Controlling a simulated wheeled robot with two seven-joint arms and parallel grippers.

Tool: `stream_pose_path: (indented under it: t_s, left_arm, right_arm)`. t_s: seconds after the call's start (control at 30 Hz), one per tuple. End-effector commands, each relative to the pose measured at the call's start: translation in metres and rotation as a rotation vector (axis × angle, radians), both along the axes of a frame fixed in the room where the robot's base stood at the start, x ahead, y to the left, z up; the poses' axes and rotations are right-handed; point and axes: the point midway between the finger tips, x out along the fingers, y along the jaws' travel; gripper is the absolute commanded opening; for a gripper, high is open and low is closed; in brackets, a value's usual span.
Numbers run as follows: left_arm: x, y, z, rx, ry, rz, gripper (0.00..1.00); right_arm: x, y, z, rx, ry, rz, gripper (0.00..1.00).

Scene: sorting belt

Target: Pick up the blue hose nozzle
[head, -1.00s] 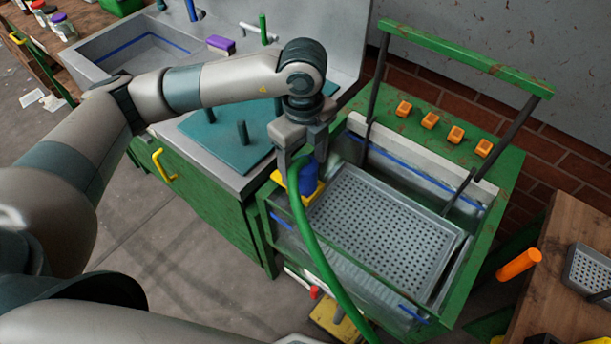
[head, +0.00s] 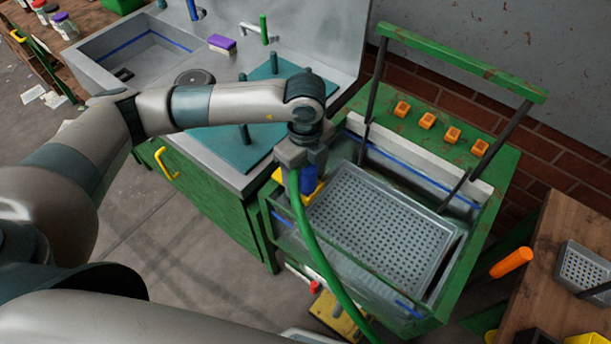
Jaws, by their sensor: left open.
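The blue hose nozzle (head: 309,181) stands in a yellow holder (head: 314,195) at the left corner of the green wash unit. A green hose (head: 318,252) runs from its top down past the front of the unit. My left gripper (head: 304,168) points down right over the nozzle and is open. Its fingers reach the nozzle's top and hide it and the hose's upper end. I cannot tell whether they touch it. My right gripper is not in view.
The wash unit holds a grey perforated tray (head: 353,205) under a raised green handle bar (head: 460,62). Orange blocks (head: 428,121) line its back. A sink counter with a teal mat (head: 222,146) and upright pegs stands left. A wooden table (head: 545,262) stands right.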

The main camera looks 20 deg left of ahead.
Motion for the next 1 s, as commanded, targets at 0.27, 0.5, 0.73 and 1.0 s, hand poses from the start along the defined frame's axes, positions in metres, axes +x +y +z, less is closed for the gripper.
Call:
stream_pose_path:
  t_s: [0.27, 0.5, 0.73, 1.0]
  left_arm:
    - [0.0, 0.0, 0.0, 0.0, 0.0, 0.0, 0.22]
    - [0.0, 0.0, 0.001, 0.0, -0.001, 0.0, 0.17]
    - [0.001, 0.0, 0.009, -0.001, -0.004, 0.0, 0.17]
    - [0.001, -0.001, 0.045, -0.003, -0.005, -0.002, 0.17]
  right_arm:
    - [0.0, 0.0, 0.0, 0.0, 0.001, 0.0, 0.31]
    - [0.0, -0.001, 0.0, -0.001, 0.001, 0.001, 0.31]
    - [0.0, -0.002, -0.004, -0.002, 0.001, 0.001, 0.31]
    - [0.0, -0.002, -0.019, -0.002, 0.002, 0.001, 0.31]
